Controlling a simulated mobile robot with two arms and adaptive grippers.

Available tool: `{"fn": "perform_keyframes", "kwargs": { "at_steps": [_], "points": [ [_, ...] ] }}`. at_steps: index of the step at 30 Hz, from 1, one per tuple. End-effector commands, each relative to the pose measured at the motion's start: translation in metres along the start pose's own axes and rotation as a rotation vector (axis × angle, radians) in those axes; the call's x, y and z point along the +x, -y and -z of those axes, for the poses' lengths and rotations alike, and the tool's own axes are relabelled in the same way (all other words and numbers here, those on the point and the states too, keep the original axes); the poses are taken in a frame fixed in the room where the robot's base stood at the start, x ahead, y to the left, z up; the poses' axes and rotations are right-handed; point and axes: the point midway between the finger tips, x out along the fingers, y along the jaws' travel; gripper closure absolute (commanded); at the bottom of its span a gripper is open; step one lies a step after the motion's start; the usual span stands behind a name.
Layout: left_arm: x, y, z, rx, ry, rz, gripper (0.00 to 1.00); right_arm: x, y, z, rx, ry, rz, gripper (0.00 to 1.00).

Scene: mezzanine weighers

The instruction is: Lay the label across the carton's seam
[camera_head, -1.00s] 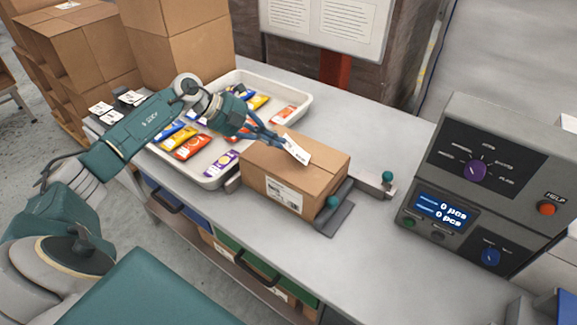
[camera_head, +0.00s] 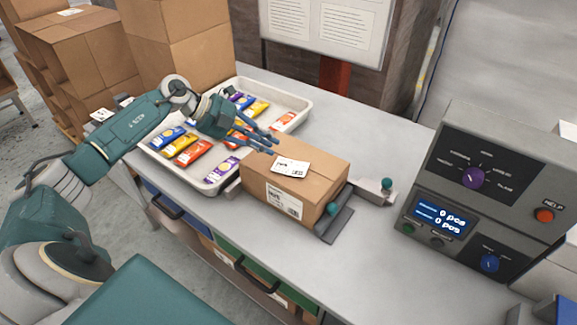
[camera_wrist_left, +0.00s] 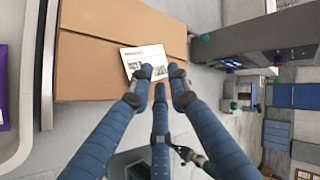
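The closed brown carton (camera_head: 322,178) stands on the bench, with a faint seam line along its top. The white printed label (camera_head: 290,169) lies flat on the carton top, at the seam. In the left wrist view the label (camera_wrist_left: 138,58) has its far edge close to the seam line on the carton (camera_wrist_left: 90,75); how far it crosses is hard to tell. My right gripper is not in view.
A white tray (camera_head: 300,97) of colourful packets stands left of the carton. Metal stops with green knobs (camera_head: 386,184) sit at the carton's right side. A grey control console (camera_head: 480,190) stands at the right.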

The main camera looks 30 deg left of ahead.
Motion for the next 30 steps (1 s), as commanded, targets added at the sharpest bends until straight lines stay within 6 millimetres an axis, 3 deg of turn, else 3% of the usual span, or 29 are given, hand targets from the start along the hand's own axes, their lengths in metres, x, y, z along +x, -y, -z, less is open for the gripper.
{"fn": "perform_keyframes", "kwargs": {
  "at_steps": [11,22,30],
  "points": [
    [-0.043,-0.001,0.000,0.000,0.001,-0.002,0.83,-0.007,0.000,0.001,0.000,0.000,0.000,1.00],
    [-0.047,0.000,0.000,0.000,0.000,0.000,0.83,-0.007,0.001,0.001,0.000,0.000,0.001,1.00],
    [-0.084,0.026,0.000,0.001,0.001,-0.002,0.83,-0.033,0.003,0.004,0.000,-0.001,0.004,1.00]
  ]
}}
